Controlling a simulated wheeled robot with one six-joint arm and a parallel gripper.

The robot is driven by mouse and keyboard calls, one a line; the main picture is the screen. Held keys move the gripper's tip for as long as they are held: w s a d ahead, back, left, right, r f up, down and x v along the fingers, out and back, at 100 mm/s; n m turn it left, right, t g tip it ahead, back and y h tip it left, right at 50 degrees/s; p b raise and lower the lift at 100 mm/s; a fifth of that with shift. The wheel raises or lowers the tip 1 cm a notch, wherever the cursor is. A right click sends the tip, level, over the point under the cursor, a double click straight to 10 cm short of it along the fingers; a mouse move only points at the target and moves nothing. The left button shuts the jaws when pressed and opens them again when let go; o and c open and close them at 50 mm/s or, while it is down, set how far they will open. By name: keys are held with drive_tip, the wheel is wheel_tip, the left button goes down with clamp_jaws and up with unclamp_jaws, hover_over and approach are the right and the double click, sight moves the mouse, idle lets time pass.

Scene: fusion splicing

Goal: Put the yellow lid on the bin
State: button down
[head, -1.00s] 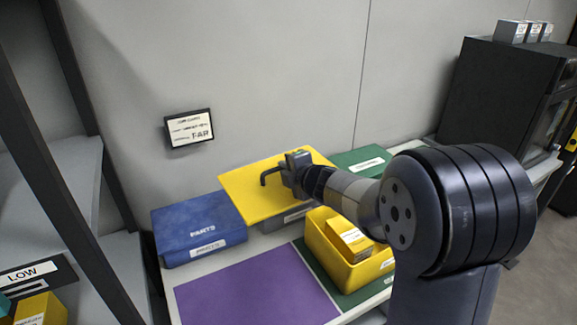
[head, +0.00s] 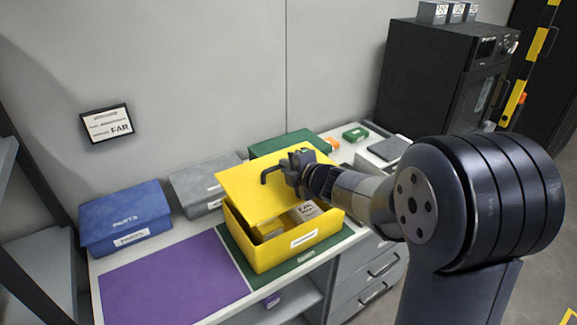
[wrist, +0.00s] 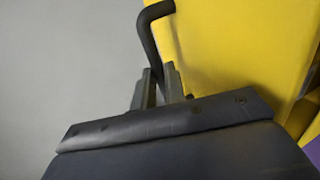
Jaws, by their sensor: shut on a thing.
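The yellow lid (head: 245,188) is a flat panel with a black bent handle (head: 270,174). My gripper (head: 291,174) is shut on this handle. The lid is tilted above the back left part of the yellow bin (head: 262,251). The bin is partly uncovered toward the front right, where boxes with a white label (head: 306,210) show inside. The lid's edge is close to the bin's rim; I cannot tell if they touch. In the wrist view the lid (wrist: 240,50) fills the right side and the handle (wrist: 150,28) runs down to my gripper (wrist: 158,78).
The bin stands on a green mat (head: 240,238) beside a purple mat (head: 170,281). A blue box (head: 125,214), a grey box (head: 205,180) and a green box (head: 290,144) stand behind along the wall. A black oven-like machine (head: 435,75) is at the back right.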

drive_tip(key=shift+f+b, duration=2.8)
drive_tip(key=shift+f, duration=0.4)
drive_tip(key=shift+f+b, duration=0.6)
drive_tip(key=c, duration=1.4)
unclamp_jaws()
drive_tip(key=shift+p+v, duration=0.6)
drive_tip(key=shift+v, duration=4.8)
drive_tip(key=shift+a, duration=0.1)
